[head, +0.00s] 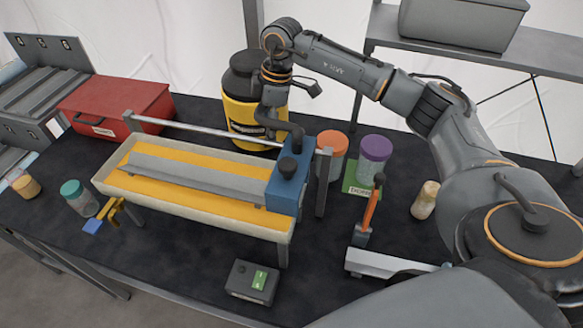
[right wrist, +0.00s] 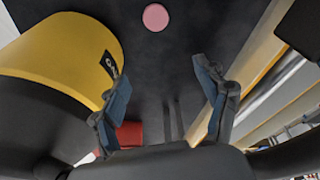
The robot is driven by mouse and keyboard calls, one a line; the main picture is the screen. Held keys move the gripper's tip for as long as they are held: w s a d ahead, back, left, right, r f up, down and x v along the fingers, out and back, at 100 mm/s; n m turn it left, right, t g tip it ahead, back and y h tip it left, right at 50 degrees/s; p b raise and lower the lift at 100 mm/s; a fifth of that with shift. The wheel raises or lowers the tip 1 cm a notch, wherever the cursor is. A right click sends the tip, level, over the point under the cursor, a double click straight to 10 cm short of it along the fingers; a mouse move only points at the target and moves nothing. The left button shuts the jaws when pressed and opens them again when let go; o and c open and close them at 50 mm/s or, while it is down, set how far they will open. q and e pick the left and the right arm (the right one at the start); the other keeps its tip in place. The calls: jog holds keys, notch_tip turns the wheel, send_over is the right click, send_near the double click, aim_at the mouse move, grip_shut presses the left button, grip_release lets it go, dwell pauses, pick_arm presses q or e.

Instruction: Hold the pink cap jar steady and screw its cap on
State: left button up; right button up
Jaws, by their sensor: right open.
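A round pink disc (right wrist: 155,17), which looks like the pink cap seen from above, lies over the dark table at the top of the right wrist view. I cannot tell whether it sits on a jar or lies loose, and I make out no pink in the head view. My right gripper (right wrist: 162,75) is open and empty, its blue-grey fingers spread, with the disc beyond the tips. In the head view my right gripper (head: 277,118) hangs in front of the yellow drum (head: 240,118); its fingertips are not clear. My left gripper is not in view.
A long yellow-lined tray (head: 140,197) with a blue block (head: 288,180) stands mid-table. An orange-capped jar (head: 332,150) and purple-capped jar (head: 375,152) stand right of it. A teal-capped jar (head: 78,196) and red box (head: 115,108) are on the left. Dark table shows at front.

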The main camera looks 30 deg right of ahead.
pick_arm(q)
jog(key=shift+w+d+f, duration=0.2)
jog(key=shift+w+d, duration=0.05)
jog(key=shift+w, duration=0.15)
pick_arm(e)
jog(key=shift+s+d+f+m+h, duration=0.15)
jog(key=shift+s+d+f+h, duration=0.05)
jog(key=shift+s+d+f, duration=0.4)
jog(key=shift+s+d+f+m+h, duration=0.15)
jog(key=shift+s+d+f+h, duration=0.15)
jog(key=shift+f, duration=0.35)
jog(key=f, duration=0.2)
jog(key=f+p, duration=0.1)
jog(key=f, duration=0.2)
jog(key=a+f+p, duration=0.1)
jog(key=f, duration=0.1)
jog(key=shift+w+f, duration=0.35)
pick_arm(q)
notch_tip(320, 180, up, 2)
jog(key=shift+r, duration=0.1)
pick_arm(e)
jog(key=shift+f, duration=0.4)
